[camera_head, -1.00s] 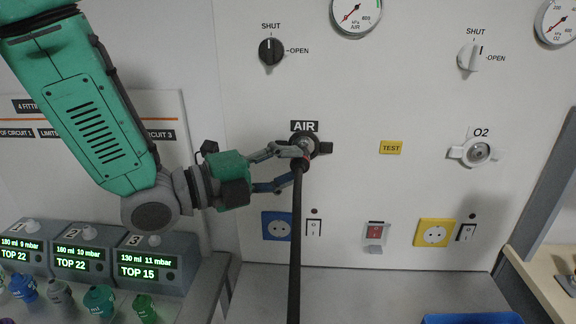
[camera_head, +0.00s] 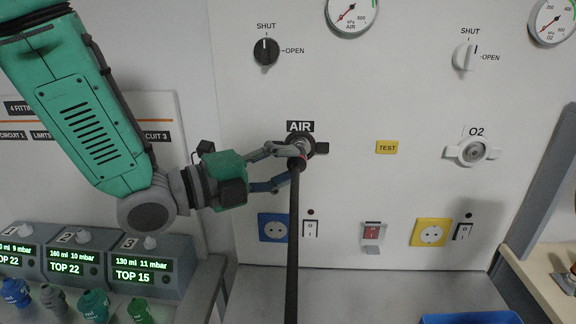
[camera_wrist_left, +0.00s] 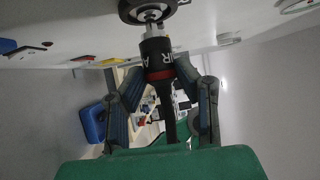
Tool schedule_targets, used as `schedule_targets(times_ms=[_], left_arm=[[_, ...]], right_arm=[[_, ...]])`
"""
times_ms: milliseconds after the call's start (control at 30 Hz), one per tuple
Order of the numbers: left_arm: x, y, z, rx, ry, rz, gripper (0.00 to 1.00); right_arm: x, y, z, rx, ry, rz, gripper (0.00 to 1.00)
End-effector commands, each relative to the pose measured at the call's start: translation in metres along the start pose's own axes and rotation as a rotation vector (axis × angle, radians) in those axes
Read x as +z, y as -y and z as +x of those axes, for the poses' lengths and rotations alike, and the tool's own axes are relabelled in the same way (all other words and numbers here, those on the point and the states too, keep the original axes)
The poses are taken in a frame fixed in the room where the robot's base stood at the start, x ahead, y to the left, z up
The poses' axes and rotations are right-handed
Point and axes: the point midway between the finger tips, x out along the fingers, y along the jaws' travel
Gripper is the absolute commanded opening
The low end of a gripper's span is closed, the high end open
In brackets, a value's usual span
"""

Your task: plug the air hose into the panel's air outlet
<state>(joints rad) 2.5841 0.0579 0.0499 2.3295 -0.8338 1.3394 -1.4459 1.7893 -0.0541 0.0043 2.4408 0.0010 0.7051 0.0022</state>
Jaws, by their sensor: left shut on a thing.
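The panel's air outlet (camera_head: 319,147) is a dark round fitting with side lugs under the AIR label; it also shows at the top of the left wrist view (camera_wrist_left: 150,10). My left gripper (camera_head: 296,166) is shut on the black air hose's end, just in front of the outlet. In the left wrist view the hose connector (camera_wrist_left: 157,55) has a red band and white lettering, and its metal tip points at the outlet's centre. The tip meets or enters the outlet; I cannot tell how deep. The hose (camera_head: 293,250) hangs straight down. My right gripper is not in view.
The black AIR knob (camera_head: 266,51) and the white O2 knob (camera_head: 464,56) sit above. The O2 outlet (camera_head: 473,151) is to the right. Blue (camera_head: 272,227) and yellow (camera_head: 430,232) sockets sit below. Ventilator units (camera_head: 140,268) stand at lower left, and a blue tray (camera_head: 465,318) at lower right.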

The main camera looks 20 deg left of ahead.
Motion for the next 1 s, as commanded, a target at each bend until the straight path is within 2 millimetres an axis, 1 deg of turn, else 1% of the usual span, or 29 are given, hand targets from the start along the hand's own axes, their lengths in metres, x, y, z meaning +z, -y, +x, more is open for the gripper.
schedule_targets(times_ms=[133, 567, 1000], left_arm=[[0.004, 0.000, 0.000, -0.002, 0.001, -0.002, 0.00], [0.008, 0.000, 0.009, 0.002, 0.000, 0.002, 0.00], [0.018, 0.000, 0.011, -0.001, 0.002, -0.001, 0.00]], right_arm=[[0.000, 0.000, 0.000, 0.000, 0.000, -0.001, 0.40], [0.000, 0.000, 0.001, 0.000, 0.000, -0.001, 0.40], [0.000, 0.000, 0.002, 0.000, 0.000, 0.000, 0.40]])
